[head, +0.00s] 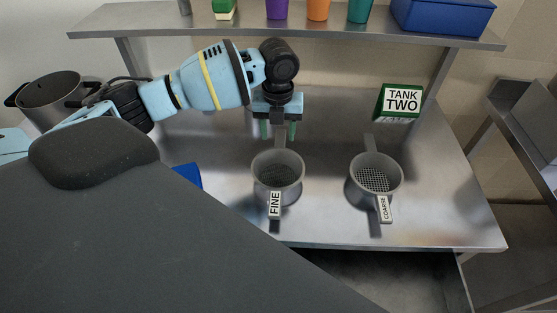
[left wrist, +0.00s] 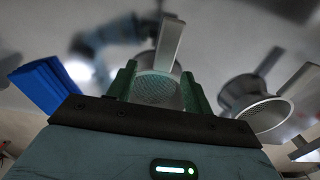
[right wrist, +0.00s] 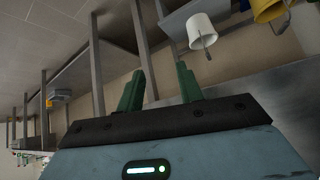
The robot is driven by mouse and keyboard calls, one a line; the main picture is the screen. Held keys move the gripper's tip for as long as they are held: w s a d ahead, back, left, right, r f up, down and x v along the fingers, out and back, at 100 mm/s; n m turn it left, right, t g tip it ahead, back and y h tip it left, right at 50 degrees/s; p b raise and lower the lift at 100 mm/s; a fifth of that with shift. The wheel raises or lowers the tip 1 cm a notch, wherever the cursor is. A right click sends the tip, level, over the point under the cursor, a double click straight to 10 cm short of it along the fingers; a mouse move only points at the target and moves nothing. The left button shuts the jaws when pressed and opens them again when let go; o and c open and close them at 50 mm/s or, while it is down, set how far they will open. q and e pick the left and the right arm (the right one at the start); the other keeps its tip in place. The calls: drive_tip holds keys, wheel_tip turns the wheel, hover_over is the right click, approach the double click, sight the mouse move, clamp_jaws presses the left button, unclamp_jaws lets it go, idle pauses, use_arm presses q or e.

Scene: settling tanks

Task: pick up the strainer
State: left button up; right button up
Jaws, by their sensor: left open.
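A grey strainer labelled FINE (head: 263,185) is on the steel table, with a label tab at the front and a handle at the back. A second grey strainer labelled COARSE (head: 376,180) stands to its right. My left gripper (head: 278,130) is open above the FINE strainer's back handle, with a green finger on each side of it. In the left wrist view the strainer's handle (left wrist: 170,42) shows between the fingers, with the bowl partly hidden behind them. My right gripper (right wrist: 158,80) is open and empty, away from both strainers.
A green TANK TWO sign (head: 399,103) stands at the back right. A blue object (head: 187,176) lies left of the strainers, partly hidden by my body. A dark pot (head: 52,98) is at far left. A shelf (head: 290,31) with cups and a blue box (head: 438,17) runs above the table.

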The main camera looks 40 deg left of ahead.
sight(280, 144)
use_arm(q)
drive_tip(key=shift+w+d+f, duration=0.1)
drive_tip(key=shift+d+f, duration=0.05)
drive_tip(key=shift+f, duration=1.2)
drive_tip(key=shift+d+f, duration=0.1)
drive_tip(key=shift+f, duration=1.25)
clamp_jaws()
